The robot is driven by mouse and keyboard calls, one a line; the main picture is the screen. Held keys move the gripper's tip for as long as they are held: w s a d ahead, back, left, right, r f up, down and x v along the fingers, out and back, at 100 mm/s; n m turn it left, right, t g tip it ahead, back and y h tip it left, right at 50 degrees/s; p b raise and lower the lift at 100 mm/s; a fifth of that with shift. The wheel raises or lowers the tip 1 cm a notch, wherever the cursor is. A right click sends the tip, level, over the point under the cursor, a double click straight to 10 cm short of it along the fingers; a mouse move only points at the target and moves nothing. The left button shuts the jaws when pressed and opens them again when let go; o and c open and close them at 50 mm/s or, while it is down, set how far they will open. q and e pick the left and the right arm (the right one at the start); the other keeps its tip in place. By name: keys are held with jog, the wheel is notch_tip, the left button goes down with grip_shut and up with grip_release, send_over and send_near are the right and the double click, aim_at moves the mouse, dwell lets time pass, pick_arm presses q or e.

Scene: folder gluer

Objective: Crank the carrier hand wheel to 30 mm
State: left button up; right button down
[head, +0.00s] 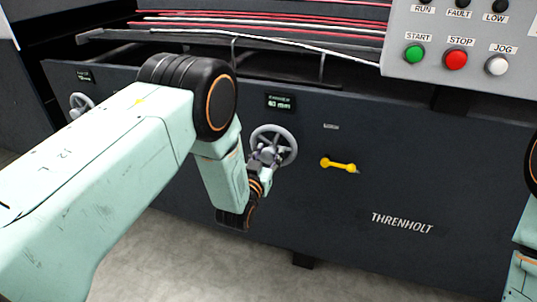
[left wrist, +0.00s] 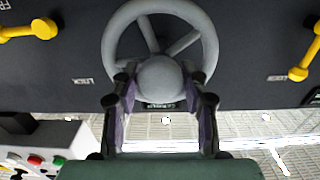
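The carrier hand wheel (head: 274,146) is grey with spokes and a round hub, on the dark machine front. In the left wrist view the wheel (left wrist: 112,40) fills the top middle, its hub (left wrist: 160,78) facing me. My left gripper (head: 266,157) is at the wheel's centre. In the left wrist view its two fingers (left wrist: 160,88) sit close against both sides of the hub and look shut on it. The small carrier display (head: 280,103) above the wheel appears to read 40 mm. My right gripper is out of view.
A yellow lever (head: 339,165) is right of the wheel. Another hand wheel (head: 81,104) with its display (head: 84,77) is at the far left. The control panel with green (head: 414,53), red (head: 456,60) and white (head: 496,65) buttons is at upper right. The floor below is clear.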

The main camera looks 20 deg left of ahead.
pick_arm(q)
grip_shut()
jog(key=shift+n, duration=0.3)
dwell(0.3)
jog(key=n+p, duration=0.1)
jog(key=n, duration=0.1)
jog(key=shift+n, duration=0.4)
jog(key=n+p, duration=0.1)
jog(key=n, duration=0.3)
jog(key=shift+a+n, duration=0.15)
jog(key=shift+n, duration=0.15)
jog(key=n+p, duration=0.1)
jog(key=n, duration=0.3)
jog(key=shift+f, duration=0.15)
jog(key=shift+n+p, duration=0.45)
jog(key=shift+n, duration=1.35)
jog(key=shift+f, duration=0.1)
jog(key=shift+o, duration=2.4)
grip_release()
